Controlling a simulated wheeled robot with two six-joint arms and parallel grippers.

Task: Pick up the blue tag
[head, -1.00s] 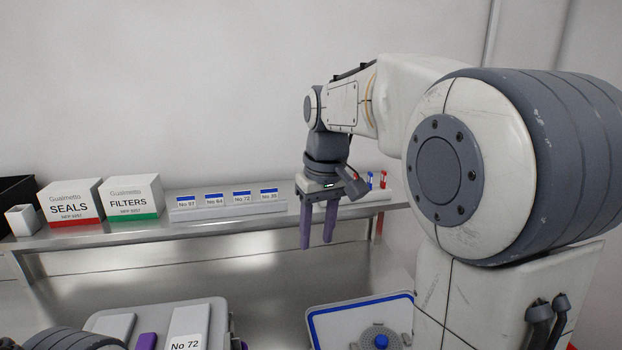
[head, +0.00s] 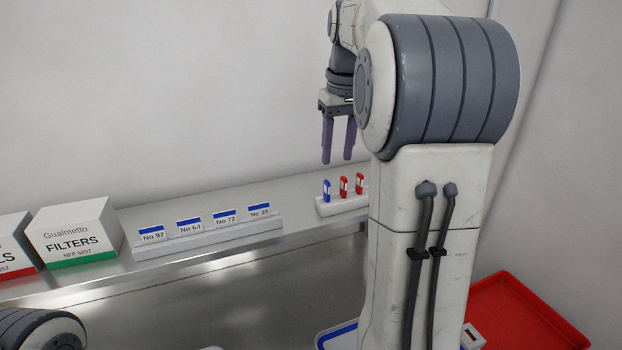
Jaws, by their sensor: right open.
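The blue tag (head: 327,190) stands upright at the left end of a small white holder (head: 341,206) on the metal shelf. Two red tags stand to its right in the same holder, the first red tag (head: 344,186) and the second red tag (head: 360,183). My right gripper (head: 337,160) is open and empty, its purple fingers pointing down above the holder and apart from the tags. My left gripper is out of view; only a part of my left arm shows at the lower left.
A rack (head: 210,238) of cards numbered 97, 64, 72 and 35 stands on the shelf (head: 160,275) left of the holder. A FILTERS box (head: 75,235) is farther left. A red tray (head: 520,315) lies at the lower right.

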